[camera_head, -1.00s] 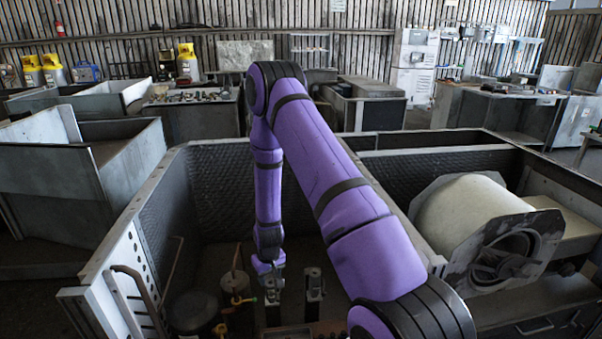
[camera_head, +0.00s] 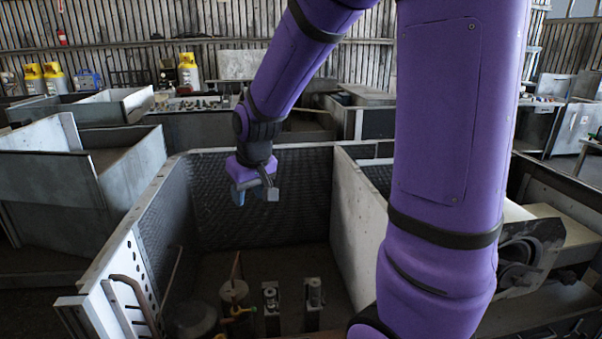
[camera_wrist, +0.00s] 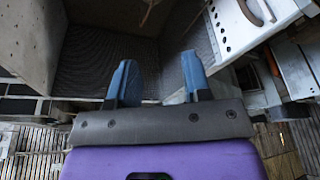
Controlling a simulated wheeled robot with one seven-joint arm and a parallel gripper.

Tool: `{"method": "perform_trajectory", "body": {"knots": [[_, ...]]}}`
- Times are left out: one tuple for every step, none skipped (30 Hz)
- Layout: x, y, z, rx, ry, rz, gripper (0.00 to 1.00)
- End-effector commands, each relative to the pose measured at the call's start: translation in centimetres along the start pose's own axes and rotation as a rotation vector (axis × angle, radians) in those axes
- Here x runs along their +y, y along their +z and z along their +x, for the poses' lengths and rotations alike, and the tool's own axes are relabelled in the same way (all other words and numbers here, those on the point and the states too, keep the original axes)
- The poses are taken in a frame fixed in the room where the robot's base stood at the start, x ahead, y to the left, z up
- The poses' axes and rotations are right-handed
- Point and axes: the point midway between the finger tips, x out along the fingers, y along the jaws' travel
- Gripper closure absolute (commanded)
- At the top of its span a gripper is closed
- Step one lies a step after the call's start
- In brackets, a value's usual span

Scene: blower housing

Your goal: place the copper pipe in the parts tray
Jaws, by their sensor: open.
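A bent, copper-brown pipe (camera_head: 136,291) stands against the white perforated panel at the lower left of the head view. A bent pipe beside that panel also shows at the top right of the wrist view (camera_wrist: 268,12). My gripper (camera_head: 253,196) hangs inside the blower housing, high above its floor and well to the right of and above the pipe. In the wrist view its two blue fingers (camera_wrist: 157,76) are apart with nothing between them. I cannot make out a parts tray with certainty in either view.
The housing's white perforated panel (camera_head: 103,291) forms its left edge, and a pale divider wall (camera_head: 355,220) stands on the right. A canister (camera_head: 234,293) and metal fittings (camera_head: 314,292) stand on the floor. The back of this compartment is clear.

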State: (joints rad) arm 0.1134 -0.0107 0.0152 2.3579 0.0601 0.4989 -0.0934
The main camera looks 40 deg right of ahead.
Motion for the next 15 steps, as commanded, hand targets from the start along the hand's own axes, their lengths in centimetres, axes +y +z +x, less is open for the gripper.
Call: {"method": "perform_trajectory", "body": {"knots": [[-0.4, 0.7, -2.0, 0.019, 0.000, -0.006, 0.55], [-0.6, 1.1, -2.9, 0.025, -0.001, -0.008, 0.55], [-0.8, 1.8, -4.2, 0.033, -0.001, -0.011, 0.55], [-1.0, 2.2, -5.1, 0.040, -0.002, -0.014, 0.55], [-1.2, 2.7, -6.0, 0.046, -0.002, -0.017, 0.55], [-1.4, 3.5, -7.2, 0.054, -0.002, -0.020, 0.55], [-1.5, 4.1, -8.0, 0.061, -0.002, -0.022, 0.55], [-1.7, 4.7, -8.8, 0.066, -0.003, -0.024, 0.55], [-1.8, 5.5, -9.9, 0.076, -0.003, -0.027, 0.55], [-2.0, 6.1, -10.6, 0.081, -0.003, -0.029, 0.55], [-2.1, 6.8, -11.3, 0.088, -0.003, -0.032, 0.55], [-2.2, 7.7, -12.3, 0.096, -0.003, -0.035, 0.55], [-2.3, 8.3, -13.0, 0.103, -0.004, -0.037, 0.55], [-2.4, 9.0, -13.6, 0.109, -0.004, -0.038, 0.55], [-2.5, 10.0, -14.4, 0.116, -0.005, -0.040, 0.55]]}}
